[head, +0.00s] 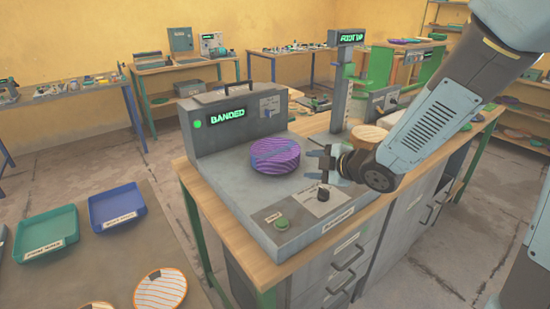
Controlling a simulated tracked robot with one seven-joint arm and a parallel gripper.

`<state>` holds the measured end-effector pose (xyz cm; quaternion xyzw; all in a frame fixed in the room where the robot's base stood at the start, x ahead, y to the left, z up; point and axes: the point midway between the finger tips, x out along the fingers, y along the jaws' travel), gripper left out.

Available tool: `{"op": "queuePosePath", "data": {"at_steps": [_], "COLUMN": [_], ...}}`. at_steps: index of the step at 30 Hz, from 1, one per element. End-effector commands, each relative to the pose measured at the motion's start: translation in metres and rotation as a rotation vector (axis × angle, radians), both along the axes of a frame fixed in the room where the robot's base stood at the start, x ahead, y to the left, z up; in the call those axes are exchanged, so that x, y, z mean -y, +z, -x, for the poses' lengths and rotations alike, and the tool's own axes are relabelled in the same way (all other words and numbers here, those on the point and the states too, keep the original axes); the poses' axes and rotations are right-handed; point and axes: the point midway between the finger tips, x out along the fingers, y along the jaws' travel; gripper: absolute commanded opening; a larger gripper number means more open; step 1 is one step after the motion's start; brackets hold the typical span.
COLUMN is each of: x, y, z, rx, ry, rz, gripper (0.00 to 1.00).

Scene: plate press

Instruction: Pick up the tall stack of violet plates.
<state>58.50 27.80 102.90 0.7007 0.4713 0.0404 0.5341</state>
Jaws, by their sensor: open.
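A stack of violet plates (275,156) sits on the flat bed of a grey machine (238,200). A darker blue-violet band runs across its top. The machine's display reads "BANDED" in green. My gripper (318,159) is open and empty, just right of the stack, with its fingers pointing left toward it. A small gap seems to lie between the fingertips and the stack; I cannot tell their exact height. The stack's far side is hidden.
A green button (281,224) and a black knob (323,193) stand on the machine's front. A round wooden stack (368,134) is behind my gripper. Green (46,233) and blue (117,207) trays and an orange-striped stack (160,290) lie on the left table.

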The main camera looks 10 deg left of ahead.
Motion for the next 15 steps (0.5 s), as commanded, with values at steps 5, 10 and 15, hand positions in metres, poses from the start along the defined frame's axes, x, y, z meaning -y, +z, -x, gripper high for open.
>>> {"op": "queuePosePath", "data": {"at_steps": [5,10,15], "x": [-0.018,-0.033,-0.051], "y": [-0.009,-0.017,-0.028], "z": [0.007,-0.002,-0.015], "rx": [0.021,0.022,0.022], "ry": [0.074,0.080,0.078], "rz": [-0.015,-0.015,-0.016], "gripper": [0.48,0.48,0.48]}}
